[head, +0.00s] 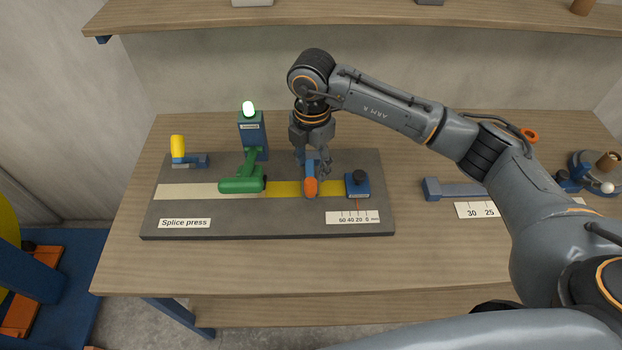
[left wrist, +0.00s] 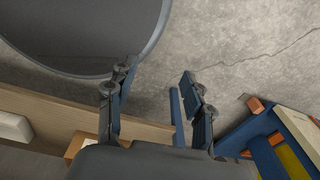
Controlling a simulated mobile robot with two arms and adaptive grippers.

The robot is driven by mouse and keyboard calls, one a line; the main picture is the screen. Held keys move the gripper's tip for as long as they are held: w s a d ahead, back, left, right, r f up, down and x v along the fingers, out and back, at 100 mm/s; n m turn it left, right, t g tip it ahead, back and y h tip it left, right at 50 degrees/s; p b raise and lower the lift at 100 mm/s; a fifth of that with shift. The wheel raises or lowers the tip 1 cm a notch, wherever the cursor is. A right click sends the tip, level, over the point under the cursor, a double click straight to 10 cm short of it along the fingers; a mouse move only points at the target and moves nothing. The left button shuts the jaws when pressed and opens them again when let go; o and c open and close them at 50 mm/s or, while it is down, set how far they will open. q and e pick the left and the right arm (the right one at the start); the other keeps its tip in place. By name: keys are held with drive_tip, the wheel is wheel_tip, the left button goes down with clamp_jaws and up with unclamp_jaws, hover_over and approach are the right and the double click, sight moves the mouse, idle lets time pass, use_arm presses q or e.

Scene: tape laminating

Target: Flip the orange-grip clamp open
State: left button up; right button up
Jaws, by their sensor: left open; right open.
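The orange-grip clamp (head: 311,187) stands on the grey splice press board, over the yellow part of the tape strip. Its orange grip points toward the front, and its blue part behind is partly covered by my gripper. My right gripper (head: 313,172) is directly above and behind the clamp, fingers pointing down on either side of its blue part. It is open; whether it touches the clamp I cannot tell. My left gripper (left wrist: 155,100) is open and empty in the left wrist view, over the floor and away from the clamp.
The splice press board (head: 285,225) also carries a yellow-grip clamp (head: 178,148), a green press arm (head: 243,182) with a lit lamp (head: 249,108), and a blue block with a black knob (head: 358,183). A shelf (head: 350,14) runs above. The table front (head: 250,270) is clear.

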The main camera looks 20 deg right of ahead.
sight(311, 180)
wheel_tip(311, 180, down, 4)
drive_tip(key=shift+w+r+p, duration=0.1)
drive_tip(key=shift+w+p, duration=0.05)
drive_tip(key=shift+p, duration=0.35)
wheel_tip(311, 180, down, 4)
drive_tip(key=shift+r+p, duration=0.15)
drive_tip(key=shift+p, duration=0.25)
drive_tip(key=shift+f, duration=0.5)
use_arm(q)
drive_tip(key=shift+w+r, duration=0.4)
drive_tip(key=shift+r, duration=0.2)
drive_tip(key=shift+w+r, duration=0.4)
drive_tip(key=shift+r, duration=0.2)
use_arm(e)
clamp_jaws()
